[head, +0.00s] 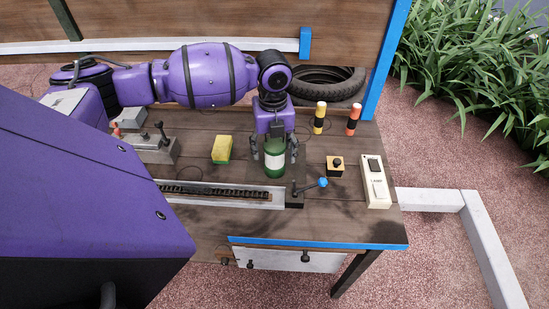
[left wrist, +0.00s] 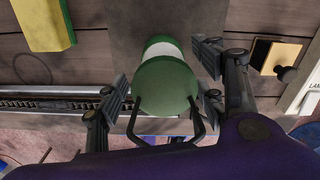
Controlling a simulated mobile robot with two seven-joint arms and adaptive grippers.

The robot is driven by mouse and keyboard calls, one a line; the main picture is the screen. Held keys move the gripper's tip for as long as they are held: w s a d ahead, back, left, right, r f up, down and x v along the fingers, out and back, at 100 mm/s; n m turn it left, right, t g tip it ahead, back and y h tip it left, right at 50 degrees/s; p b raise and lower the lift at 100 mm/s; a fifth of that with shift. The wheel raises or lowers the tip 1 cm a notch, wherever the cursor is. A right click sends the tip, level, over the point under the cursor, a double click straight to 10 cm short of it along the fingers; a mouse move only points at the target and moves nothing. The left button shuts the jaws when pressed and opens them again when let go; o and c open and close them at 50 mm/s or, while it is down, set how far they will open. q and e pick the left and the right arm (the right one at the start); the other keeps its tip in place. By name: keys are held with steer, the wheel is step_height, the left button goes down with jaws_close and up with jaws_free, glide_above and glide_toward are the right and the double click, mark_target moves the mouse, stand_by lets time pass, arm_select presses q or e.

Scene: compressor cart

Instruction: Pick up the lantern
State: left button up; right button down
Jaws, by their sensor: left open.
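The lantern is a green cylinder with a white band (head: 274,159), upright on the wooden cart top in the head view. In the left wrist view the lantern (left wrist: 166,84) shows its round green top and a dark wire handle pointing toward my palm. My left gripper (head: 275,150) comes down over it from above and behind. In the left wrist view its fingers (left wrist: 162,82) are spread apart, one on each side of the lantern, with gaps visible. The lantern's lower part is partly hidden in the wrist view. My right gripper is in neither view.
A yellow-green block (head: 222,149) lies left of the lantern. A small button box (head: 336,167) and a pale switch box (head: 376,182) stand right.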

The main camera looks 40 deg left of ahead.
mark_target(273, 142)
arm_select(q)
steer(key=shift+w, duration=0.1)
steer(key=c, duration=1.5)
steer(key=shift+c, duration=0.2)
steer(key=shift+r, duration=0.1)
steer(key=shift+r, duration=0.55)
step_height(273, 142, up, 2)
steer(key=shift+r, duration=0.15)
steer(key=s+r, duration=0.1)
steer(key=s+d+r, duration=0.1)
steer(key=r, duration=0.1)
steer(key=s+d+r, duration=0.1)
steer(key=r, duration=0.1)
steer(key=shift+s+r+p, duration=0.1)
steer(key=shift+s+p, duration=0.3)
steer(key=s+d+r, duration=0.1)
steer(key=s, duration=0.2)
steer(key=s+d+r, duration=0.3)
steer(key=s, duration=0.2)
steer(key=shift+s+d+r+p, duration=0.15)
steer(key=shift+s+d+p, duration=0.15)
steer(key=shift+d, duration=0.1)
